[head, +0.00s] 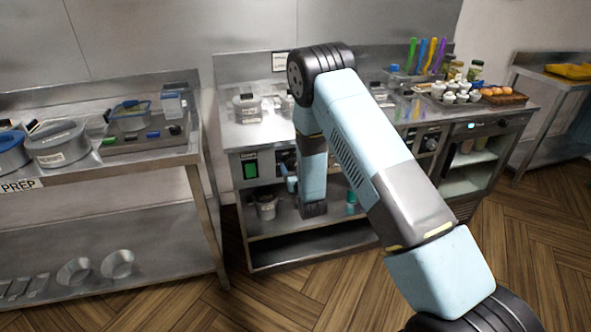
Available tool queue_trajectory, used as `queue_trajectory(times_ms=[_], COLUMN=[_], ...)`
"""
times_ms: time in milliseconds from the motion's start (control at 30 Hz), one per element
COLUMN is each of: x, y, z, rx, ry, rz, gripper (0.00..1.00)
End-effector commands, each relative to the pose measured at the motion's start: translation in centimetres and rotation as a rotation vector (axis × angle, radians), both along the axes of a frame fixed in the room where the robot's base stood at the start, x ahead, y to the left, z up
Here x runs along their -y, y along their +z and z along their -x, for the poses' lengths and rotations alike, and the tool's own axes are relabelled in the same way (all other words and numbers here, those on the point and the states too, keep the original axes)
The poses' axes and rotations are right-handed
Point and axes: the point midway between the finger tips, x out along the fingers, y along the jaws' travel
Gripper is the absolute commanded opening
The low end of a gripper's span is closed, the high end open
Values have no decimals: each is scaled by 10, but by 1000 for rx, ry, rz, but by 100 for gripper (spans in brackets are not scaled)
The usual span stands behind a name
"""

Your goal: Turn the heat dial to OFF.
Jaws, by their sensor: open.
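The front panel of the steel frying range (236,166) carries a green switch (250,169) on its left part. Just right of it, dark controls (285,158) show, partly covered by my forearm. More dark round knobs (431,144) sit on the panel right of my arm. I cannot tell which one is the heat dial, and no dial's setting can be read at this size. My forearm hangs down in front of the panel. My gripper's fingers cannot be made out; they seem hidden behind the forearm.
A prep table (208,195) with tubs and a tray stands left, separated from the range by a narrow gap. An open shelf (275,247) lies under the panel. Coloured utensils (426,55) and a basket of eggs (503,96) stand at the range's back right. The wooden floor is clear in front.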

Motion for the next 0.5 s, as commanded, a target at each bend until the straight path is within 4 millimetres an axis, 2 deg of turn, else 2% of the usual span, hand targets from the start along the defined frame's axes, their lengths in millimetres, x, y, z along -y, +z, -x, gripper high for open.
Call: queue_trajectory(times_ms=[100, 500], x=[0, 0], y=[0, 0], z=[0, 0], rx=[0, -1], ry=[0, 0], rz=[0, 0], gripper=[74, 35])
